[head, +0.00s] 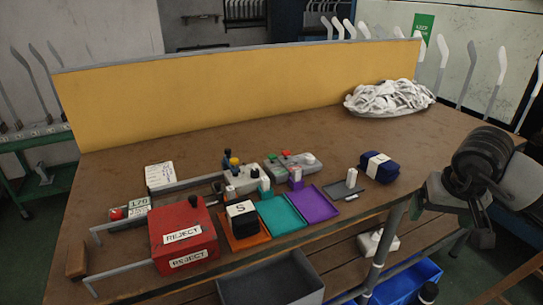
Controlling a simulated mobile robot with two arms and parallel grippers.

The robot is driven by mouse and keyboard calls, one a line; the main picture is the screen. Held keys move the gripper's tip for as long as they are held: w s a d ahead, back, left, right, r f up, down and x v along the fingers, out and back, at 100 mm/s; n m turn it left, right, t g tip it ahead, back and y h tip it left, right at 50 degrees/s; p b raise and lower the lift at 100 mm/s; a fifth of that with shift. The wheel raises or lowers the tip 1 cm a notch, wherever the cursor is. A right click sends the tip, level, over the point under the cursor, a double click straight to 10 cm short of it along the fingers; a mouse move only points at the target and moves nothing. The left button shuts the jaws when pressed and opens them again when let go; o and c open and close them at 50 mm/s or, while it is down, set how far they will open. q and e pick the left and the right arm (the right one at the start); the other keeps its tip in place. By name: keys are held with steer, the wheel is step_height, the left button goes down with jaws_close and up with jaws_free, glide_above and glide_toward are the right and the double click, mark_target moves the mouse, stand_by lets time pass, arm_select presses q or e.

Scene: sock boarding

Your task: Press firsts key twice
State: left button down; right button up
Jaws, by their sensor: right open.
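Two small grey control boxes stand mid-table: one (243,184) has dark and yellow knobs, the other (309,168) has red and green buttons and a pale knob. I cannot read any label on them, so I cannot tell which key is the firsts key. A small unit with a numbered display (139,203) and a red part sits at the left. My right gripper (473,238) is open and empty, off the table's right end and well away from the boxes. My left gripper is out of view.
A red reject box (183,236) stands at the front left. An orange tray (245,243) with a black block, a teal tray (283,212) and a purple tray (318,203) line the front. A dark blue bundle (379,169) and a white sock pile (390,98) lie right. The back middle is clear.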

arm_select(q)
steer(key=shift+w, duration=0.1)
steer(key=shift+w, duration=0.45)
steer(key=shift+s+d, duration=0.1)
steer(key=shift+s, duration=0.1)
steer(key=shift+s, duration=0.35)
